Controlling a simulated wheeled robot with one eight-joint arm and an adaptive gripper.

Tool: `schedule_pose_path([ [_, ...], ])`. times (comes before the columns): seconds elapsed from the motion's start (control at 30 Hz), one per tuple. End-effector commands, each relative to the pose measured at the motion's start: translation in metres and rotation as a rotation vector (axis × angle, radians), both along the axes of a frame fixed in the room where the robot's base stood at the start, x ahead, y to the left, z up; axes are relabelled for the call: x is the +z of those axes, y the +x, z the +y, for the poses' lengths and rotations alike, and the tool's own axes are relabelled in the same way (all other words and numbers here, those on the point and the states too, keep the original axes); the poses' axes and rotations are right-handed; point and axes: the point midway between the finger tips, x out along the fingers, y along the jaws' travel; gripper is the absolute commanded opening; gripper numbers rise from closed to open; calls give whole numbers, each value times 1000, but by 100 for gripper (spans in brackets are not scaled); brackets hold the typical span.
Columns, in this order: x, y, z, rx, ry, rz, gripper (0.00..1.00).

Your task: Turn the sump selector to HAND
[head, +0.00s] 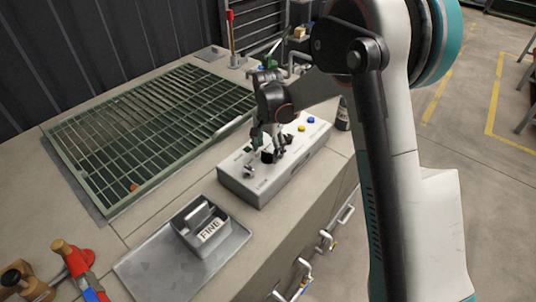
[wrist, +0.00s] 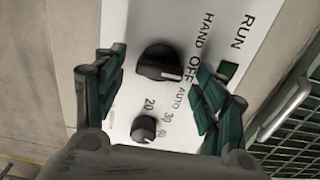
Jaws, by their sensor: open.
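The sump selector (wrist: 160,64) is a black round knob with a bar grip, on a pale control panel (wrist: 130,25). HAND, OFF and AUTO are printed along its right side in the wrist view. A pale mark on the knob points right, roughly towards OFF or AUTO; I cannot tell which exactly. My gripper (wrist: 162,75) is open, one finger on each side of the selector, with gaps visible. In the head view my gripper (head: 268,143) is low over the panel box (head: 245,190), partly hiding the knobs.
A smaller knob (wrist: 144,129) with a number scale sits beside the selector. A dark green square (wrist: 228,71) is under RUN. Yellow (head: 301,128) and blue (head: 311,119) buttons are at the panel's far end. A green grating (head: 150,125) and a metal tray (head: 150,270) lie nearby.

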Motion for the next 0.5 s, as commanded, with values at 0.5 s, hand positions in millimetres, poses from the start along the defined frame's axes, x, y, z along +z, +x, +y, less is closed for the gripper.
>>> schedule_pose_path([
  [0.5,-15,0,0,0,0,0,60],
])
